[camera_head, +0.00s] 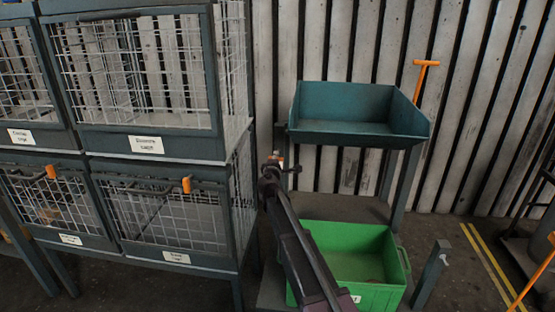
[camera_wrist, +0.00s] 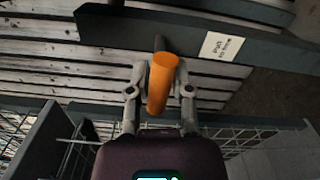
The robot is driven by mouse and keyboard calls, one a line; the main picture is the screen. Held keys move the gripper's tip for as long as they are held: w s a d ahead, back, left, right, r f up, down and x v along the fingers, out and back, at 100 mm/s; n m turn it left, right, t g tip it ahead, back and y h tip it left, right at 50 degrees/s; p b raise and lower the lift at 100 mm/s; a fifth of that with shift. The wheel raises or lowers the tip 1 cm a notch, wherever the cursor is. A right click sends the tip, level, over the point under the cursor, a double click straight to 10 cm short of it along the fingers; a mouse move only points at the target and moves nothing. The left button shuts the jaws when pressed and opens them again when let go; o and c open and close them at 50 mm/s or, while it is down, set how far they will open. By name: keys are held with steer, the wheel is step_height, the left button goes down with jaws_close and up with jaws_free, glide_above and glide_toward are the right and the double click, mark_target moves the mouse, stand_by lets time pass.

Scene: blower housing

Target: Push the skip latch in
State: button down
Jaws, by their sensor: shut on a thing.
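The skip is a teal open tray (camera_head: 355,108) on a dark stand at the right of centre in the head view. In the wrist view an orange cylindrical grip (camera_wrist: 162,82), which looks like the latch handle, lies between the two fingers of my gripper (camera_wrist: 158,92). A dark rod (camera_wrist: 160,45) runs from it toward a dark bar with a white label (camera_wrist: 220,46). In the head view my gripper (camera_head: 272,166) is beside the stand's left post, with a little orange at its tip. It is shut on the handle. How far the latch sits in its hole cannot be told.
A green bin (camera_head: 400,268) stands under the skip. Wire cages (camera_head: 130,80) with orange-handled lower doors stand close at the left. An orange T-handle (camera_head: 427,64) rises behind the skip's right end. A short grey post (camera_head: 430,275) stands at the lower right.

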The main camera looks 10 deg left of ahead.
mark_target(279, 149)
steer(key=shift+w, duration=1.8)
steer(key=c, duration=0.6)
jaws_free()
steer(key=shift+s, duration=0.1)
steer(key=s, duration=1.2)
steer(key=shift+a, duration=0.2)
